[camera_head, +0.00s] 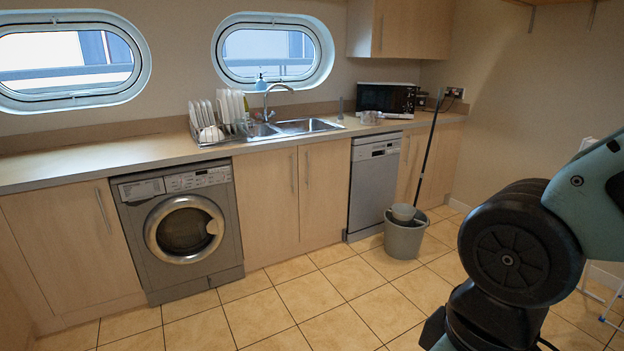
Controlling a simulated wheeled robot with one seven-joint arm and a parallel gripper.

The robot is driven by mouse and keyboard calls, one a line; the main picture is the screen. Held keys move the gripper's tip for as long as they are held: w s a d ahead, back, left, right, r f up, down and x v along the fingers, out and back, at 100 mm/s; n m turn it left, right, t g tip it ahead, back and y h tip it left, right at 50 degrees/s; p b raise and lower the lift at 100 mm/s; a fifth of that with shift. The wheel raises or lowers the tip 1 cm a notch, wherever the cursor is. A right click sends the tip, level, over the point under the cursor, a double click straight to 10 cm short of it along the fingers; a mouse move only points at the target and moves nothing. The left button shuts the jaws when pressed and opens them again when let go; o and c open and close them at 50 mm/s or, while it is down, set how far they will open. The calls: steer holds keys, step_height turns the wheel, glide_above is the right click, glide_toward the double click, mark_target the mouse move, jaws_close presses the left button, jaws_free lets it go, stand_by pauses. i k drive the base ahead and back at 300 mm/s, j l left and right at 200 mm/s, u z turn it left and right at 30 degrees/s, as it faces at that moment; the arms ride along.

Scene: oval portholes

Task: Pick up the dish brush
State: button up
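A slim grey upright item (341,107) stands on the counter just right of the sink. It may be the dish brush, but it is too small to be sure. No other clear dish brush shows. My gripper is out of view. Only dark and teal links of my arm show at the right edge, well away from the counter.
A dish rack with plates (219,118) stands left of the sink (306,126). A bucket (404,237) with a mop stands before the dishwasher (372,180). The tiled floor in front is clear.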

mark_target(341, 118)
steer(key=i+u, duration=0.1)
steer(key=i, duration=2.1)
steer(key=i+z, duration=0.1)
steer(key=i, duration=0.4)
steer(key=i+j+z, duration=0.1)
steer(key=i, duration=0.4)
steer(key=i+j+z, duration=0.1)
steer(key=i, duration=0.35)
steer(key=i+j+z, duration=0.1)
steer(key=i, duration=0.4)
steer(key=i+j+z, duration=0.5)
steer(key=i, duration=0.25)
